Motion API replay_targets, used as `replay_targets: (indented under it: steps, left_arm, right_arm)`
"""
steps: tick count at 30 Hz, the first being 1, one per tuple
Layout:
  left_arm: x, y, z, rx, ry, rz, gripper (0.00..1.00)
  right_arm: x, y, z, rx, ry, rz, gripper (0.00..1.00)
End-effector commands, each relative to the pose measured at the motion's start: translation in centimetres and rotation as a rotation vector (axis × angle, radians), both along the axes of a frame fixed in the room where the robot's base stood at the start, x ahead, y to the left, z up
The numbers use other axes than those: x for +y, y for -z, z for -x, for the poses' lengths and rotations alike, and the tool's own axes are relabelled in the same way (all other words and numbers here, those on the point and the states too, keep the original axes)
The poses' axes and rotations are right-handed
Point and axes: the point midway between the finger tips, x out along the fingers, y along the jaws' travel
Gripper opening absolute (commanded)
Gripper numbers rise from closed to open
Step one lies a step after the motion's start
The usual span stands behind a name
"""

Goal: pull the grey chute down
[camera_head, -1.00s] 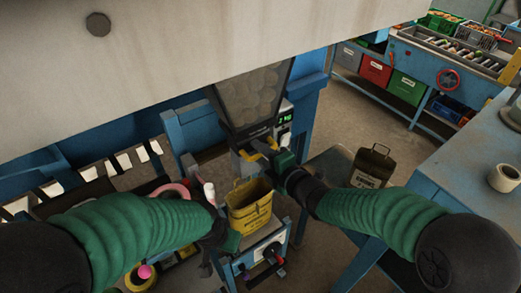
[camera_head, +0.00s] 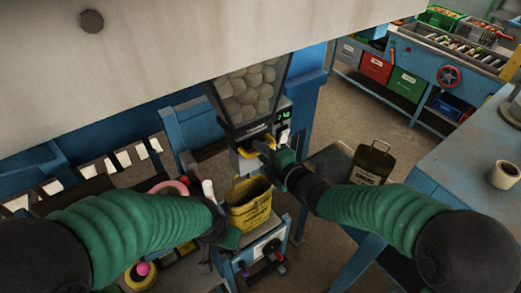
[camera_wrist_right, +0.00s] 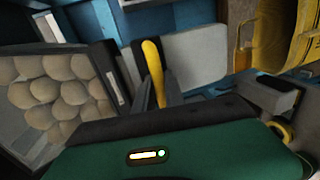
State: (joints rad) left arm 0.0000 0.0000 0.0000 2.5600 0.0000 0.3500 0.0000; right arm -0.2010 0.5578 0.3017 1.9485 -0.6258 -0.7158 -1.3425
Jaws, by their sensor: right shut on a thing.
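The grey chute (camera_head: 243,163) sits under the clear-fronted hopper (camera_head: 249,90), which holds several pale round things. A yellow handle (camera_head: 243,153) shows at the chute, and a yellow strip shows in the right wrist view (camera_wrist_right: 152,60). My right gripper (camera_head: 264,147) is at the chute's right side, shut on the yellow handle; its fingers partly hide the grip. An open yellow sack (camera_head: 250,213) stands upright below the chute. My left gripper (camera_head: 226,237) is beside the sack's left side; its fingertips are hard to make out.
A small blue stand (camera_head: 263,246) with knobs is under the sack. A dark sack with a handle (camera_head: 371,165) stands to the right. A blue table (camera_head: 470,150) is at the right, and a row of white cards (camera_head: 123,159) at the left. A pale panel (camera_head: 180,40) overhangs the top.

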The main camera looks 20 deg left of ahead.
Motion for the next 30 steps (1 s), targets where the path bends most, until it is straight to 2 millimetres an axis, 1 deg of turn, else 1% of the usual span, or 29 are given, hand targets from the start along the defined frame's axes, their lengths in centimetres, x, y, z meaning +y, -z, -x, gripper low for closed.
replay_targets:
  steps: [24,27,29,30]
  left_arm:
    - [0.0,0.0,0.0,0.000,0.000,0.000,0.26]
    - [0.0,0.5,0.0,0.000,0.000,0.000,0.26]
    - [0.0,1.2,0.0,0.000,0.000,0.000,0.26]
    - [0.0,1.9,0.0,0.000,0.000,0.000,0.26]
  right_arm:
    - [0.2,-0.1,0.2,-0.001,-0.005,-0.002,0.00]
    - [0.2,0.4,0.2,-0.001,-0.005,-0.002,0.00]
    - [0.2,1.0,0.2,-0.002,-0.005,-0.001,0.00]
    - [0.2,1.6,0.2,-0.001,-0.005,0.000,0.00]
